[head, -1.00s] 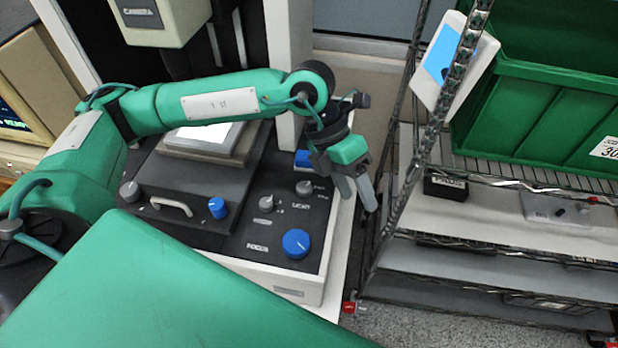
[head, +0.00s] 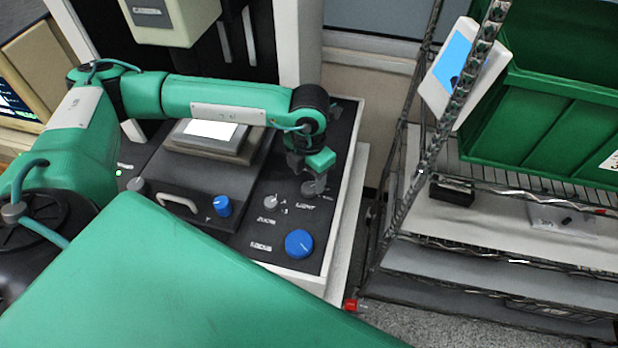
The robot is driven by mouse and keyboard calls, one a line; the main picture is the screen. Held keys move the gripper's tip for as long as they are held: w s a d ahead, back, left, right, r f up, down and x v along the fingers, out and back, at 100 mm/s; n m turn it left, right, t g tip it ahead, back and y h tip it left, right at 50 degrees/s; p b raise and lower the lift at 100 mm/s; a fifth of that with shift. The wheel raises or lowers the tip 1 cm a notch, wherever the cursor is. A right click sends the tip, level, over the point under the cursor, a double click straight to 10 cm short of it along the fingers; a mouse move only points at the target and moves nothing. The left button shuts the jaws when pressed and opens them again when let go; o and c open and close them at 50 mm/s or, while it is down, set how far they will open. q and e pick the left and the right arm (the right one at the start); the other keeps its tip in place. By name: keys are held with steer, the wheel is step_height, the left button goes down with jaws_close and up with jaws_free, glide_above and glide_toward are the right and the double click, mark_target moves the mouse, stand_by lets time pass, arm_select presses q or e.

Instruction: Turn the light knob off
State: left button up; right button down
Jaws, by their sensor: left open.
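The light knob (head: 309,189) is a small grey knob on the black control panel (head: 225,240), just above the LIGHT label. It is partly hidden by my left gripper (head: 319,184), which points down over it with its jaws open. The fingers are at or just above the knob; I cannot tell whether they touch it. The knob's pointer cannot be made out. My right gripper is not in view.
A grey zoom knob (head: 270,201) and a large blue focus knob (head: 299,243) sit close by on the panel. A smaller blue knob (head: 222,205) and a handle (head: 178,202) are further left. A wire rack (head: 520,250) with a green bin (head: 550,115) stands to the right.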

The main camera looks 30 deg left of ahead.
mark_target(309, 187)
arm_select(q)
steer(key=shift+f+p, duration=0.3)
steer(key=shift+f, duration=1.45)
steer(key=c, duration=1)
